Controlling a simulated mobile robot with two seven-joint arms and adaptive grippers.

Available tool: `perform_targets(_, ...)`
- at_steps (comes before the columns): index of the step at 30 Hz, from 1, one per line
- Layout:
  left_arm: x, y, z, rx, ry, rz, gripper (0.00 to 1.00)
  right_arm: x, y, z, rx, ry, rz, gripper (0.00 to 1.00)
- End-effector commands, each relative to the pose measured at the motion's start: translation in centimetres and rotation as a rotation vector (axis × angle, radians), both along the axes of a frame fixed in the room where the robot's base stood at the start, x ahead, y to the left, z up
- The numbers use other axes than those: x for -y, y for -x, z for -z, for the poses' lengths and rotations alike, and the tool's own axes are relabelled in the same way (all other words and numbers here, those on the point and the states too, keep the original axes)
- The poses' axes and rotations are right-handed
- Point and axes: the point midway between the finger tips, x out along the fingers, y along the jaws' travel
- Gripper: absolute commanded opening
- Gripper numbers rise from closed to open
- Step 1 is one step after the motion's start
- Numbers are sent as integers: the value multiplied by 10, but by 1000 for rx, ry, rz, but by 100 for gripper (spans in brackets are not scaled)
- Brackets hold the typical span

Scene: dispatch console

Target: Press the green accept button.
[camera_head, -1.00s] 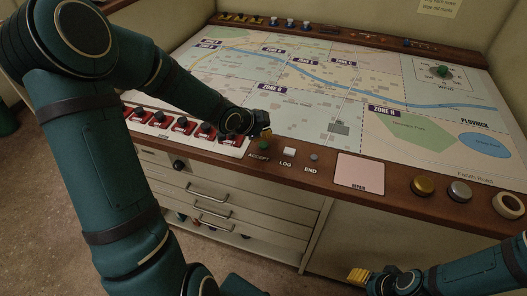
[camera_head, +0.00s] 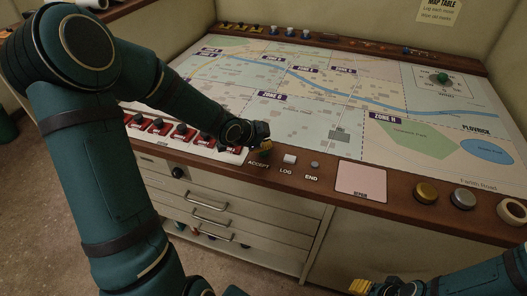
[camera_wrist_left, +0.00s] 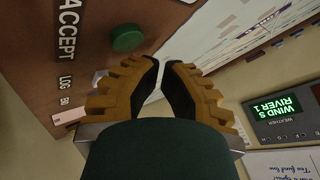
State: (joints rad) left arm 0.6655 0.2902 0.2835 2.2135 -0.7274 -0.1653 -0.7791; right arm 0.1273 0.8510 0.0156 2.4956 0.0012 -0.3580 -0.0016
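The green accept button (camera_head: 264,153) sits on the console's brown front rail, above the ACCEPT label. In the left wrist view the round green button (camera_wrist_left: 127,38) shows whole, beyond and left of the fingertips. My left gripper (camera_head: 267,144) is just above and behind the button in the head view; the wrist view (camera_wrist_left: 161,64) shows its yellow fingers with tips nearly together and nothing between them. I see no clear contact with the button. My right gripper (camera_head: 358,287) is low at the bottom edge, partly cut off, its opening unclear.
Right of the green button are the white LOG button (camera_head: 289,160) and the grey END button (camera_head: 314,165). A pink pad (camera_head: 361,181), a gold button (camera_head: 426,191) and a silver button (camera_head: 463,200) lie farther right. Red switches (camera_head: 181,133) stand left. The map behind is flat.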

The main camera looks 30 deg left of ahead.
Motion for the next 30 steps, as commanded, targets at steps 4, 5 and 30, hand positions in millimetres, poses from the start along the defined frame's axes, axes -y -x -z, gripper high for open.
perform_targets(4, 0, 0, 0, 0, 0, 0, 0, 0, 0, 0, 0, 0, 0, 47)
perform_targets(5, 0, 0, 0, 0, 0, 0, 0, 0, 0, 0, 0, 0, 0, 47)
perform_targets(30, 0, 0, 9, 0, 0, 0, 0, 0, 0, 7, 0, 0, 0, 47)
